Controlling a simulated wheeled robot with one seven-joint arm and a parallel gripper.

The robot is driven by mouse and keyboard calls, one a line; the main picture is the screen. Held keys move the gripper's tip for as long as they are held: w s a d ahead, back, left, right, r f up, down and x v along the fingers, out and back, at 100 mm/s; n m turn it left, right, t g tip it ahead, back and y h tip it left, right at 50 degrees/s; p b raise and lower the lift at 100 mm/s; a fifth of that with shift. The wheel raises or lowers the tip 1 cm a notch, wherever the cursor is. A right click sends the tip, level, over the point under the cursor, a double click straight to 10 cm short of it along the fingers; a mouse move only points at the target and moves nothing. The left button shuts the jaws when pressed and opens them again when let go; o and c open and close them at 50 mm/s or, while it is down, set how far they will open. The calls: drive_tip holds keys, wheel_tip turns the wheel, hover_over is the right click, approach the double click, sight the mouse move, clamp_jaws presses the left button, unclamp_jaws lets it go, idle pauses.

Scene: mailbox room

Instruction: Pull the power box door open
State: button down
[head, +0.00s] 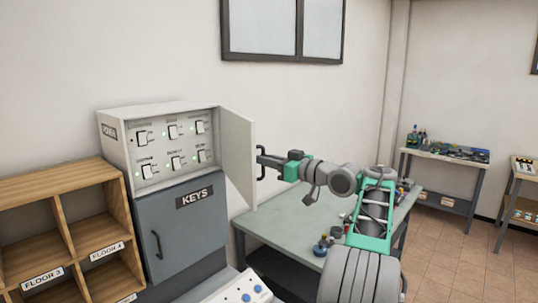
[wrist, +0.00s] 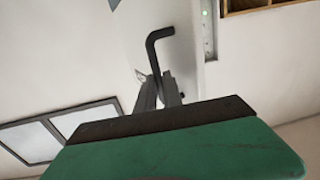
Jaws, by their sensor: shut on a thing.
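The white power box (head: 158,118) stands at the left in the head view, with several switches and small green lights inside. Its door (head: 238,145) is swung wide open to the right, standing out from the box front. A dark bent handle (wrist: 158,45) is on the door's outer face. My gripper (head: 264,160) is on the right side of the door, shut on this handle. In the wrist view the two grey fingers (wrist: 158,92) close around the handle's lower part. Part of the handle is hidden between the fingers.
A grey KEYS cabinet (head: 185,232) is under the power box. A wooden shelf (head: 35,197) stands at the left. A green-topped workbench (head: 290,222) with small items lies beneath my arm. Open tiled floor (head: 445,240) shows at the right.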

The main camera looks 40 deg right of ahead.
idle(0.3)
drive_tip(key=c, duration=1.9)
unclamp_jaws()
drive_tip(key=shift+w, duration=0.15)
drive_tip(key=shift+o, duration=0.9)
drive_tip(key=shift+w+f, duration=0.15)
drive_tip(key=shift+w, duration=0.1)
drive_tip(key=shift+o, duration=1.1)
drive_tip(key=shift+s, duration=0.2)
drive_tip(key=shift+d, duration=0.1)
